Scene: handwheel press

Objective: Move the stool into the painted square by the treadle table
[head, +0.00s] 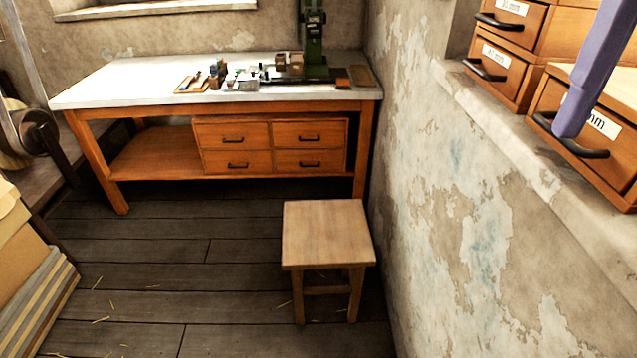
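The wooden stool (327,235) stands upright on the dark plank floor in the head view, right of centre. It is in front of the workbench's right end and close to the right wall. Its square seat is light wood and its legs are darker. No painted square shows on the visible floor. At the left edge, a dark wheel (38,138) is partly in view; I cannot tell whether it belongs to the treadle table. Neither of my grippers can be made out. A lavender bar (598,75) comes in at the upper right, its nature unclear.
A white-topped workbench (130,82) with drawers (237,143) and a green press (313,35) stands at the back. Wooden drawer boxes (590,125) sit on the right ledge. Floor left of the stool is clear except for straw.

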